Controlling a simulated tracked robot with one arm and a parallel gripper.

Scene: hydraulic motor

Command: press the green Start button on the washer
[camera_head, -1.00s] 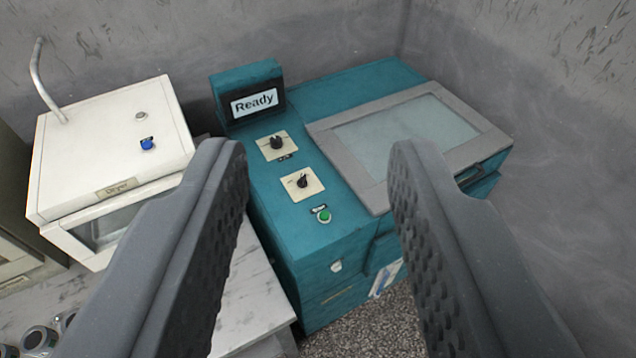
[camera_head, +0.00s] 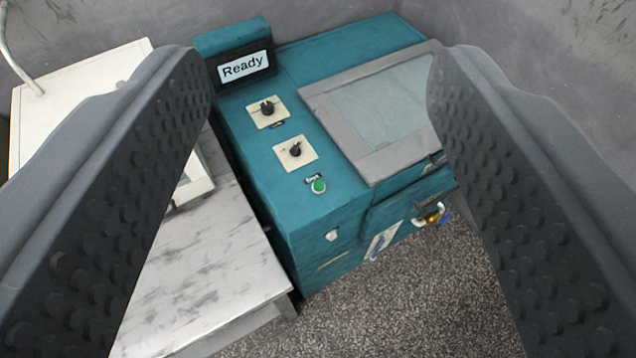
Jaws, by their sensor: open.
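The teal washer (camera_head: 330,212) stands in the middle of the view, with a grey-framed glass lid (camera_head: 385,105) on its right part. Its display (camera_head: 245,68) reads "Ready". The green Start button (camera_head: 319,186) is on the washer's top near the front edge, below two black knobs on pale plates, the upper knob (camera_head: 267,109) and the lower knob (camera_head: 295,151). My gripper (camera_head: 322,62) is open and empty. Its two grey fingers frame the washer at left and right, and neither visibly touches it. The button is in plain view between the fingers.
A white machine (camera_head: 75,85) stands at the left, partly hidden by my left finger. A pale marbled table (camera_head: 215,265) is left of the washer. A brass fitting with a blue part (camera_head: 432,215) is at the washer's front right. Speckled floor (camera_head: 400,300) lies open in front; grey walls stand behind.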

